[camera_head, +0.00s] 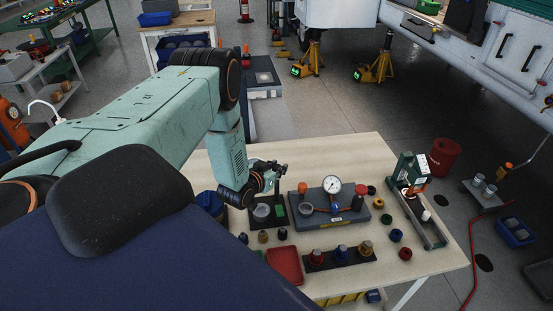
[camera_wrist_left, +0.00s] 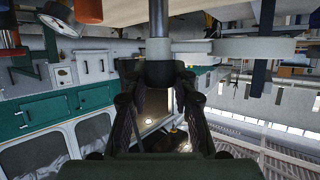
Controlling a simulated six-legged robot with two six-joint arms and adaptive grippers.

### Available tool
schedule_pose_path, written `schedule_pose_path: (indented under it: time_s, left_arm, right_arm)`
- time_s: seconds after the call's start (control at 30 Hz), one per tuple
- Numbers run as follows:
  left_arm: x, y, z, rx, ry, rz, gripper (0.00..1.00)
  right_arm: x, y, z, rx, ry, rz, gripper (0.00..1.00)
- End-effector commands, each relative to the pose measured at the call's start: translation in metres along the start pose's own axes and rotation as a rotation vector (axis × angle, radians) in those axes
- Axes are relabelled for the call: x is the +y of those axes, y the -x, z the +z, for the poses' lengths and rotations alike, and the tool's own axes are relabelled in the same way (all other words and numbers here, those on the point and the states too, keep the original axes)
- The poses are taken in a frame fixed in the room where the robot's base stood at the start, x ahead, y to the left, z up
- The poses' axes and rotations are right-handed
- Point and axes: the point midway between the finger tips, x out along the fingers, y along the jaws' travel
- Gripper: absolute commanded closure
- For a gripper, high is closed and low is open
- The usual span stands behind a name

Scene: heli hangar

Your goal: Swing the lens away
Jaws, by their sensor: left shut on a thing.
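A small stand with a black base plate (camera_head: 281,213) and a green label is on the pale workbench. A grey round piece (camera_head: 261,211), perhaps the lens, shows by its left side; I cannot tell if it is clear glass. My left gripper (camera_head: 271,177) is at the top of this stand, partly hidden by its own wrist. In the left wrist view the gripper (camera_wrist_left: 158,82) is shut on a dark knob (camera_wrist_left: 158,73) below a grey post (camera_wrist_left: 158,20). My right gripper is out of view.
A grey gauge block (camera_head: 330,218) with a white dial stands right of the stand. A green press-like fixture (camera_head: 411,172) is farther right. A red tray (camera_head: 284,264) and a dark strip with several capped pieces (camera_head: 340,257) lie in front. The workbench (camera_head: 360,155) is bare behind the gauge.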

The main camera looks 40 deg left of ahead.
Motion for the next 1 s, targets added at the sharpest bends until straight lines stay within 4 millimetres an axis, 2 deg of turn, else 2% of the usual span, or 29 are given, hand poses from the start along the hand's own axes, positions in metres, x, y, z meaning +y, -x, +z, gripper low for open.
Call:
schedule_pose_path:
  time_s: [0.03, 0.3, 0.83, 0.87, 1.0]
  left_arm:
    - [-0.0025, -0.0022, -0.0061, 0.016, -0.007, 0.015, 1.0]
    - [-0.0013, -0.0024, -0.0063, 0.016, -0.04, 0.091, 1.0]
    - [-0.0004, -0.0024, -0.0065, 0.016, -0.05, 0.109, 1.0]
    - [-0.0003, -0.0024, -0.0065, 0.016, -0.05, 0.109, 0.72]
    - [-0.0001, -0.0017, -0.0048, 0.012, -0.049, 0.109, 0.61]
  right_arm:
    - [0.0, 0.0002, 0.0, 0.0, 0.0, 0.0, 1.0]
    - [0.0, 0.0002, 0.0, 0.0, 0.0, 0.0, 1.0]
    - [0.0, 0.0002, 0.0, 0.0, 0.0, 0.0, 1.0]
    - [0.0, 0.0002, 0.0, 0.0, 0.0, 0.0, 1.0]
    - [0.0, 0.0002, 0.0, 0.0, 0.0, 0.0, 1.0]
